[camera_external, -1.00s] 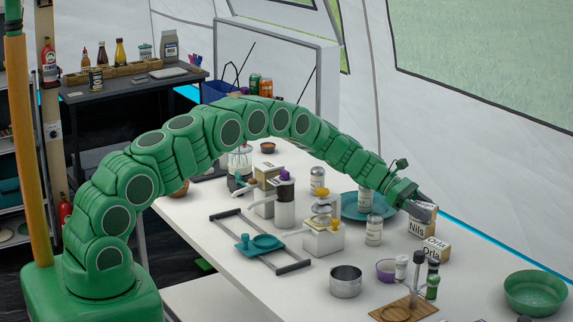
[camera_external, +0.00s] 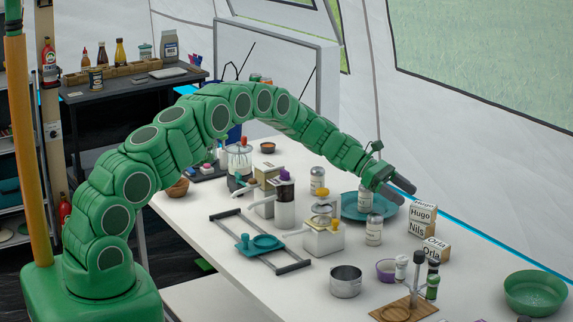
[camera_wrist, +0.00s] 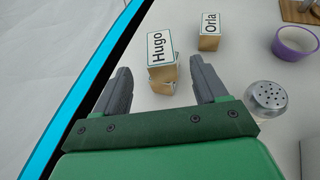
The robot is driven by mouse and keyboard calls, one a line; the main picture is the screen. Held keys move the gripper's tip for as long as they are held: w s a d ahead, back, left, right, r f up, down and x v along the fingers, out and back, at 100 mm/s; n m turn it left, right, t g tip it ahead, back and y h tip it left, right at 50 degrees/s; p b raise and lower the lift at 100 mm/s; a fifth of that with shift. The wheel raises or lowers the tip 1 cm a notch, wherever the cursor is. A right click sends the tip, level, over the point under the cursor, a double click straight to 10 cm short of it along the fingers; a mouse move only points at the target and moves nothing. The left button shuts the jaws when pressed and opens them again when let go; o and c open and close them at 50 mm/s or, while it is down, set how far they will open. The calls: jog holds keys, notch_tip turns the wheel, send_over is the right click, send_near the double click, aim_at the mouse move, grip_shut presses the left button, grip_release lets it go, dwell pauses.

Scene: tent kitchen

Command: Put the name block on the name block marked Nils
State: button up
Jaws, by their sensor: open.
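The Hugo name block (camera_external: 423,210), wooden with white labelled faces, rests on top of the Nils name block (camera_external: 416,230) near the table's back edge. In the wrist view the Hugo block (camera_wrist: 161,48) shows its label from above and hides most of the block beneath. My gripper (camera_external: 407,194) is open and empty, up and to the left of the stack and apart from it. In the wrist view the gripper (camera_wrist: 160,66) has its fingers spread, with the stack ahead beyond the gap between them.
An Orla block (camera_external: 431,252) stands just right of the stack. A shaker (camera_external: 374,230), a teal plate (camera_external: 350,208) and a purple bowl (camera_external: 386,271) are close by. A green bowl (camera_external: 535,293) stands at the right. The tent wall (camera_external: 470,150) rises behind the table.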

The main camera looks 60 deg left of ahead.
jog(key=shift+v, duration=1.85)
